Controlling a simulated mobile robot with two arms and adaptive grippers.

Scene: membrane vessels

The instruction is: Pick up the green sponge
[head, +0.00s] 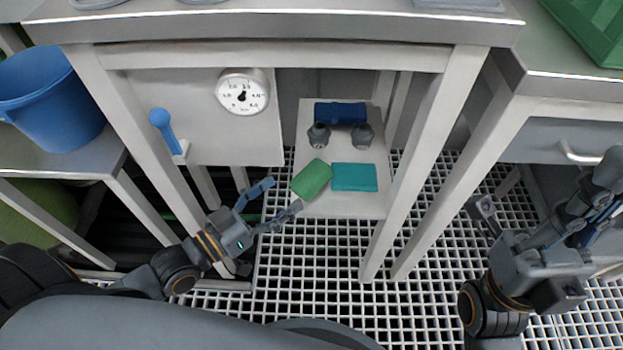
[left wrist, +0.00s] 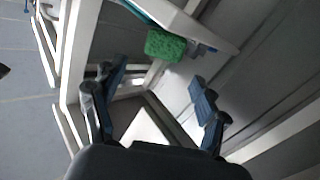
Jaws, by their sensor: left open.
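The green sponge (head: 312,179) lies at the left front of a small white shelf under the table. It touches or nearly touches the teal sponge (head: 354,177) on its right. In the left wrist view the green sponge (left wrist: 165,45) shows ahead, beyond the fingertips. My left gripper (head: 282,196) is open and empty, just left of and in front of the green sponge. One fingertip is close to the shelf's left edge; contact cannot be told. In the left wrist view my left gripper (left wrist: 157,84) has its fingers spread wide. My right gripper (head: 543,190) is at the right, apparently open and empty.
Table legs (head: 420,160) stand on both sides. A gauge (head: 242,92) and a blue-handled lever (head: 162,122) are left of the shelf. Grating floor lies below.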

